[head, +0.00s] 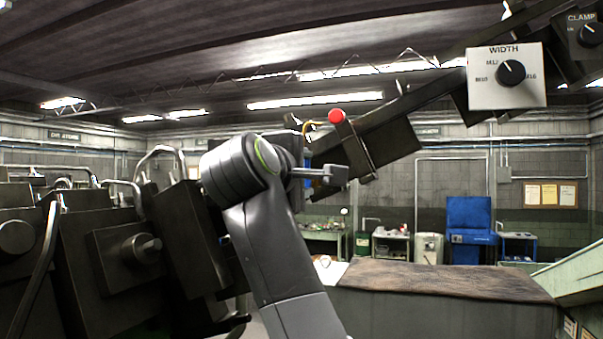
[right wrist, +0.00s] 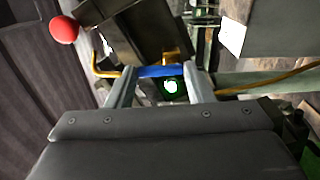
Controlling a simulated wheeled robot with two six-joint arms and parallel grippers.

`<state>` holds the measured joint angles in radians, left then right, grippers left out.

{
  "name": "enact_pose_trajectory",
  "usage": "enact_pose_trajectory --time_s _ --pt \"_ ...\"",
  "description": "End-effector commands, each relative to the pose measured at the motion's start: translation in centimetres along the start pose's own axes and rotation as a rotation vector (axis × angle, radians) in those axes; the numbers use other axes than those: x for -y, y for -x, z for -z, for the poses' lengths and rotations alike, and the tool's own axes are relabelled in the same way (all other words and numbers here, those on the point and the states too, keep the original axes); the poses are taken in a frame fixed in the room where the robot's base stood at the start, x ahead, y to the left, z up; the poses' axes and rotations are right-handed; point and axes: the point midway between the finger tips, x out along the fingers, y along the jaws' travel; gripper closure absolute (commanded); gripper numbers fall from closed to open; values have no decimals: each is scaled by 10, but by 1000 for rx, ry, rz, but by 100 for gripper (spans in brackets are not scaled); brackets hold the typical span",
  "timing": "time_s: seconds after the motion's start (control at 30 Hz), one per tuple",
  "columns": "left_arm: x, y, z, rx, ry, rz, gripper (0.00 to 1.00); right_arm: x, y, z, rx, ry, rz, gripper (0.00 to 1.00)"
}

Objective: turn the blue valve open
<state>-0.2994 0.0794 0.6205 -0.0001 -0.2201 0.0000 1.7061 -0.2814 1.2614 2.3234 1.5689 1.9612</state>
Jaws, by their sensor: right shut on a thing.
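The blue valve's handle (right wrist: 160,71) shows in the right wrist view as a blue bar across the space between my right gripper's fingers (right wrist: 161,76). The two grey fingers stand at either end of the bar, and my right gripper is shut on it. A yellow pipe (right wrist: 101,71) runs beside the handle on the left. My left gripper is not in view.
A red knob (head: 336,116) sticks up close to my wrist; it also shows in the right wrist view (right wrist: 63,29). A WIDTH dial panel (head: 506,76) hangs at upper right. Dark machine blocks (head: 105,250) crowd the left. A low brown-topped surface (head: 440,281) lies to the right.

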Motion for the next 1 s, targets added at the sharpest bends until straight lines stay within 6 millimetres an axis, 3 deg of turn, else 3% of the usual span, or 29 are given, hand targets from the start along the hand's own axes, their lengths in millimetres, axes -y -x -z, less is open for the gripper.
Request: enact_pose_trajectory --time_s 0.63,0.67,0.8,1.0 --pt "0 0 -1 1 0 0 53 -4 0 -2 -1 -55 -11 76" --pt "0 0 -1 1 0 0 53 -4 0 -2 -1 -55 -11 50" --pt "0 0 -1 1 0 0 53 -3 0 -2 0 -53 -8 32" --pt "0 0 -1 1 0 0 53 -2 0 -1 0 -52 -5 31"
